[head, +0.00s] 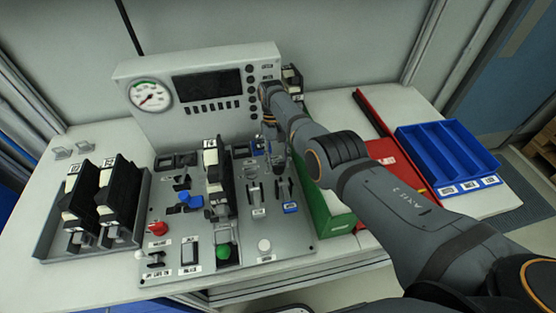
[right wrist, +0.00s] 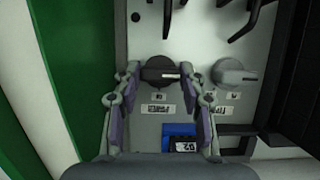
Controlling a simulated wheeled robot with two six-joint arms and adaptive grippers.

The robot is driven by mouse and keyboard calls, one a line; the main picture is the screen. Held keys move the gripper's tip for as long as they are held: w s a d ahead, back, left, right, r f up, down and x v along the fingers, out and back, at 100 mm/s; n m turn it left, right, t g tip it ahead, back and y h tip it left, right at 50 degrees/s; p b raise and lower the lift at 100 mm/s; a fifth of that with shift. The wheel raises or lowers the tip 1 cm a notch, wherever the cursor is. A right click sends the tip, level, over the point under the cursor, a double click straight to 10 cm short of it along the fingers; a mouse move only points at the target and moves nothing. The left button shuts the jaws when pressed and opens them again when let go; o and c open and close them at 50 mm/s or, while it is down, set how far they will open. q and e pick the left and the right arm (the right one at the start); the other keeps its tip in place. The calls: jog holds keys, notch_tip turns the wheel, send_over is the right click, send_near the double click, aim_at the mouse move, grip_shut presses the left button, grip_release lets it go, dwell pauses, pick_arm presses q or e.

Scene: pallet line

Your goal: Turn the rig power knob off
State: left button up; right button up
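My right gripper (head: 277,160) reaches down over the right part of the control panel (head: 165,262). In the right wrist view, its two fingers (right wrist: 161,76) stand on either side of a black knob (right wrist: 158,72) with a white pointer mark lying sideways. The fingertips are close to the knob's sides, and contact is not clear. A white label under the knob is too small to read surely. A grey knob (right wrist: 236,74) sits to its right. In the head view the gripper hides the black knob. My left gripper is not in view.
A blue connector block (right wrist: 181,130) sits near the fingers. A green box (head: 328,214) stands right of the panel, beside a red tray (head: 400,163) and a blue divided tray (head: 448,150). A gauge (head: 150,95) stands behind. A module tray (head: 46,245) lies left.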

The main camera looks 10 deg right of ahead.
jog(key=o, duration=0.4)
jog(key=shift+r, duration=0.1)
